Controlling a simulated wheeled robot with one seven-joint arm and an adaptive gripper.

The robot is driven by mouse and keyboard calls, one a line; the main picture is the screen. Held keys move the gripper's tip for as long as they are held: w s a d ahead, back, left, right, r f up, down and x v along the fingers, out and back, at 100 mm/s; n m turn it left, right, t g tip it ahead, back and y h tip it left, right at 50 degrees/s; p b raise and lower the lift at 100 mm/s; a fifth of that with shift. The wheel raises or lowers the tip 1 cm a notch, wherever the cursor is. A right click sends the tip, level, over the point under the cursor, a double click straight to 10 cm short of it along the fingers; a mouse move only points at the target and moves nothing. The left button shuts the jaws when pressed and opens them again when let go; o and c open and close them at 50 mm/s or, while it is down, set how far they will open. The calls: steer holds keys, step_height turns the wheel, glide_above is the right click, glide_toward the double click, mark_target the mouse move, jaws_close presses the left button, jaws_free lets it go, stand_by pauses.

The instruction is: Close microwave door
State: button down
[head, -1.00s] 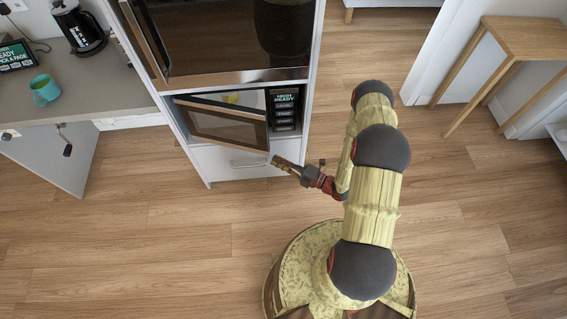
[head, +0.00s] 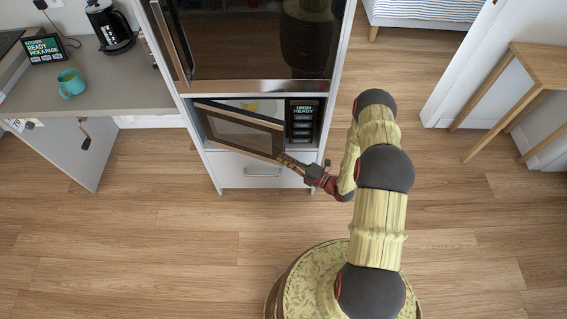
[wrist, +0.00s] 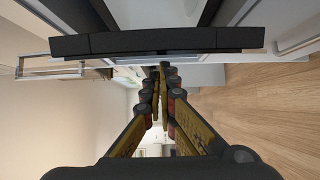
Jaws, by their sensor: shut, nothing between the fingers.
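The microwave (head: 302,121) sits in a tall cabinet below the oven, with its dark control panel at the right. Its door (head: 238,131), a dark window in a brownish frame, stands partly open, swung out from the left side. A gap shows the lit interior with something yellow inside. My gripper (head: 284,159) is shut and empty, its tips at the lower free corner of the door; I cannot tell whether they touch. In the wrist view the shut fingers (wrist: 162,72) point toward a dark bar (wrist: 155,41), which appears to be the door's edge.
The oven (head: 255,40) is above the microwave and a drawer with a handle (head: 262,171) is below. A counter (head: 110,85) at left carries a teal mug (head: 71,83), a kettle (head: 109,26) and a display. A wooden table (head: 530,75) stands at right. The floor in front is clear.

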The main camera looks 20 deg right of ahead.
stand_by(0.3)
steer(key=w+d+n+g+y+b, duration=0.1)
steer(key=w+d+b, duration=0.3)
steer(key=w+d, duration=0.2)
steer(key=shift+w+y, duration=0.4)
steer(key=shift+w, duration=0.8)
steer(key=shift+s, duration=0.1)
